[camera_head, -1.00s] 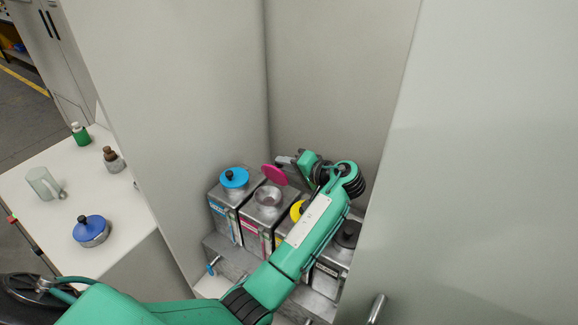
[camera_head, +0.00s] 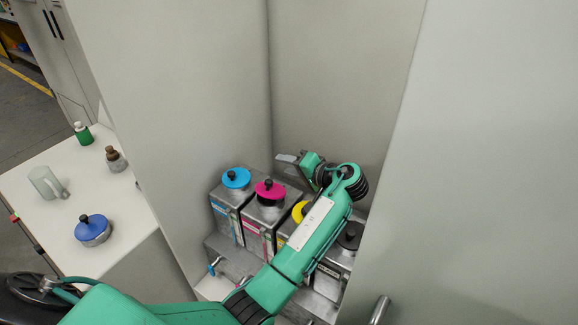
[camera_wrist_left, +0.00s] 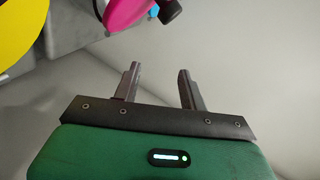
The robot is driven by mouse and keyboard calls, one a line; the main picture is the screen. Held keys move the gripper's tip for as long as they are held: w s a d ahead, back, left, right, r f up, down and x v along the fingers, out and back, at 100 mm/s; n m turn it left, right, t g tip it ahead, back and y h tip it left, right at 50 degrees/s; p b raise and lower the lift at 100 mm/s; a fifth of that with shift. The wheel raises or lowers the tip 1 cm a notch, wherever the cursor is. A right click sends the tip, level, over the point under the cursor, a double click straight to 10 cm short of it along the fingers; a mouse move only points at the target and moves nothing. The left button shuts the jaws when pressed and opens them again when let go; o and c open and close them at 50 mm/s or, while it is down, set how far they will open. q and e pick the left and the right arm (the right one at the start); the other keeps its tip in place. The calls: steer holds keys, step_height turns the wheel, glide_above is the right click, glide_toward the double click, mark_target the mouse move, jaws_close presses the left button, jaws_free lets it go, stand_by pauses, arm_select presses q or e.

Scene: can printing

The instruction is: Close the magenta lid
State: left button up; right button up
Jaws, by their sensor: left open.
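The magenta lid (camera_head: 270,190) lies flat over the opening of its grey metal can (camera_head: 262,218), with its dark knob facing up. My left gripper (camera_head: 286,158) is just behind and to the right of the lid, apart from it. In the left wrist view the gripper (camera_wrist_left: 158,85) is open with nothing between its fingers. The magenta lid (camera_wrist_left: 122,12) and its knob show at the top edge of that view. My right gripper is not in view.
A can with a cyan lid (camera_head: 236,178) stands to the left. A yellow lid (camera_head: 298,211) and a black lid (camera_head: 349,236) are to the right, partly behind my arm. Cabinet walls close in on the sides. A white table (camera_head: 128,214) at left holds a mug and a blue-lidded pot (camera_head: 92,231).

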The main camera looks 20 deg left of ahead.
arm_select(q)
steer(key=b+v, duration=0.2)
steer(key=v, duration=0.5)
steer(key=shift+d, duration=0.1)
